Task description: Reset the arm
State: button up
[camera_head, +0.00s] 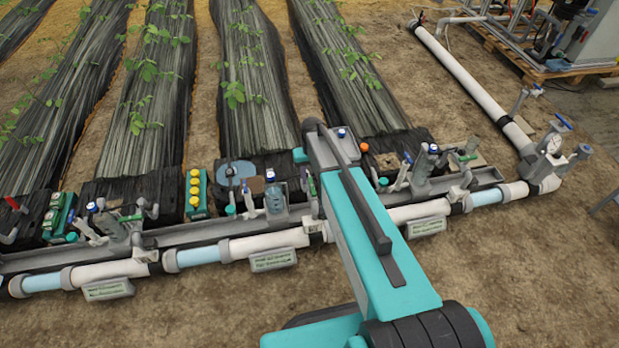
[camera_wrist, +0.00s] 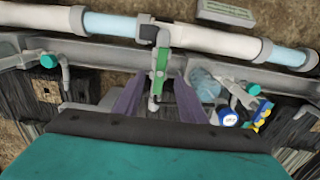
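My teal arm (camera_head: 375,240) reaches out over the pipe and the grey tray in the head view, and it hides my gripper there. In the wrist view my gripper (camera_wrist: 158,98) shows as two purple-grey fingers standing apart. A green valve handle (camera_wrist: 160,72) on a grey fitting shows in the gap between them. I cannot tell how far the fingertips are from the handle, and no contact is clear. Nothing seems to be held.
A white pipe (camera_head: 415,212) with clear blue sections runs along the grey tray (camera_head: 180,236). Several valves, a blue-capped bottle (camera_head: 274,198) and a yellow-capped green block (camera_head: 196,193) stand behind it. Bare soil (camera_head: 540,270) lies in front.

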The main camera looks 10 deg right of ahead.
dwell(0.3)
jog(key=s+f+g, duration=0.2)
jog(key=s+f, duration=0.3)
jog(key=s, duration=0.8)
jog(key=s+f+g, duration=0.1)
jog(key=s+f, duration=0.4)
jog(key=s, duration=0.8)
jog(key=s+f+g, duration=0.2)
jog(key=s+f, duration=0.3)
jog(key=s, duration=0.9)
notch_tip(320, 180, up, 14)
jog(key=s+p, duration=0.1)
jog(key=p, duration=1.2)
jog(key=shift+s+a+f, duration=0.15)
jog(key=shift+s+a, duration=0.15)
jog(key=shift+a, duration=0.15)
jog(key=shift+c, duration=0.9)
jog(key=shift+a, duration=0.1)
